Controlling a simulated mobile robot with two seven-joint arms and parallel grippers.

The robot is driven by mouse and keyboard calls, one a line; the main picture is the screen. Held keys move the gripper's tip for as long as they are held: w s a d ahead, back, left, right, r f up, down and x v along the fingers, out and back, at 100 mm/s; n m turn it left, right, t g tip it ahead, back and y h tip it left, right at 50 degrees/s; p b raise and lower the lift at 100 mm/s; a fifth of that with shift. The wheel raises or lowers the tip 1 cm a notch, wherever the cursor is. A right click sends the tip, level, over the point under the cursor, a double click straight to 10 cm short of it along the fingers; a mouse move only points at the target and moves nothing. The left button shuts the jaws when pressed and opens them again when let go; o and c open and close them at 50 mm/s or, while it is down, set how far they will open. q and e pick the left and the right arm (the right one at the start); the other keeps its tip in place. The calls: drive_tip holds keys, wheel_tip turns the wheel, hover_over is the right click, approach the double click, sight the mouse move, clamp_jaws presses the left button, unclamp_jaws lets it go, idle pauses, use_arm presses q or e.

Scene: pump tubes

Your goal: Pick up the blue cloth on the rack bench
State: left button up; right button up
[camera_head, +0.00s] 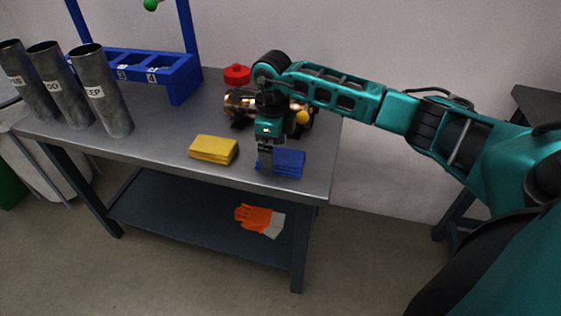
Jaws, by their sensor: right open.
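The blue cloth (291,162) is a folded stack lying near the right front corner of the grey rack bench (165,148). My right gripper (266,168) points down at the left end of the cloth, with its fingers in front of that end. It is open. Whether the fingers touch the cloth or stand around part of it, I cannot tell. My left gripper is not in view.
A yellow cloth (214,149) lies just left of the blue one. A brass pump-like part (240,103) and a red cap (236,74) are behind. Labelled metal tubes (108,100) and a blue rack (185,78) stand left. Orange gloves (258,219) lie on the lower shelf.

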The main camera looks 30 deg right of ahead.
drive_tip(key=shift+f, duration=0.85)
drive_tip(key=c, duration=1)
drive_tip(key=shift+c, duration=0.2)
drive_tip(key=shift+r, duration=0.15)
drive_tip(key=shift+r, duration=0.55)
wheel_tip(320, 180, up, 19)
drive_tip(key=p, duration=0.3)
drive_tip(key=shift+f, duration=0.15)
